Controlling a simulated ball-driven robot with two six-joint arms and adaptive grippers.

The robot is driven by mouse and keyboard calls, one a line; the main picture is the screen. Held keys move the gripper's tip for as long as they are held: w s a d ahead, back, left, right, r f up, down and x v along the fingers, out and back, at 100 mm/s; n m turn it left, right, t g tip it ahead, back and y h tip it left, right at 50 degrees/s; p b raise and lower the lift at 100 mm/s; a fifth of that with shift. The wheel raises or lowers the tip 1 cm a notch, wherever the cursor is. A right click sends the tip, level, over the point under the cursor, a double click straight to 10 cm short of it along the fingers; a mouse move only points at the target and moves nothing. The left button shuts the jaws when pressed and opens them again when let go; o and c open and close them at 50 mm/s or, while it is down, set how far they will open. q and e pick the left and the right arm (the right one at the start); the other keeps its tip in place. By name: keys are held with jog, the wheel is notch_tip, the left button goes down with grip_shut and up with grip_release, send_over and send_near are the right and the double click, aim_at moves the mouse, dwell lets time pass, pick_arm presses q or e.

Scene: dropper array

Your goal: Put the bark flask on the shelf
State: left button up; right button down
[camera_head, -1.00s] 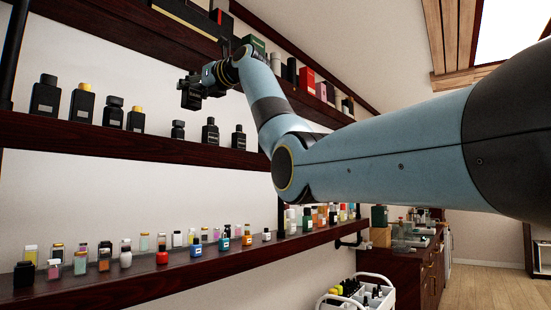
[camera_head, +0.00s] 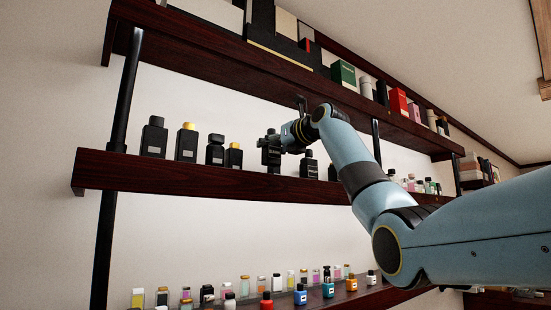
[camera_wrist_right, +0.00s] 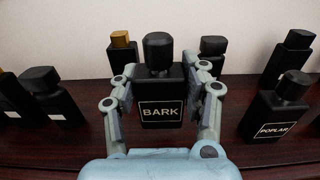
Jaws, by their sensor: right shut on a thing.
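The bark flask (camera_head: 271,156) is black with a dark cap. Its label reads BARK in the right wrist view (camera_wrist_right: 161,111). It is upright at the middle shelf (camera_head: 215,186), in the row of dark flasks. Its base looks at or just above the shelf top; I cannot tell if it touches. My right gripper (camera_head: 272,143) is shut on the flask, with one finger on each side of it in the right wrist view (camera_wrist_right: 162,88). My left gripper is not in view.
A flask labelled POPLAR (camera_wrist_right: 272,112) stands to the right of the held one. A gold-capped flask (camera_wrist_right: 123,55) and another black flask (camera_wrist_right: 213,53) stand behind. More dark flasks (camera_wrist_right: 48,97) stand to the left. The upper shelf (camera_head: 200,38) overhangs the row.

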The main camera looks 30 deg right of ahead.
aim_at(274, 156)
notch_tip(274, 156, down, 3)
jog(key=shift+s+r, duration=0.1)
jog(key=shift+r, duration=0.05)
jog(key=shift+f+p, duration=0.3)
jog(key=shift+f, duration=0.25)
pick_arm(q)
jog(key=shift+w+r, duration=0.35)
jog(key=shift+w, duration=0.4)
pick_arm(e)
jog(key=c, duration=0.7)
grip_release()
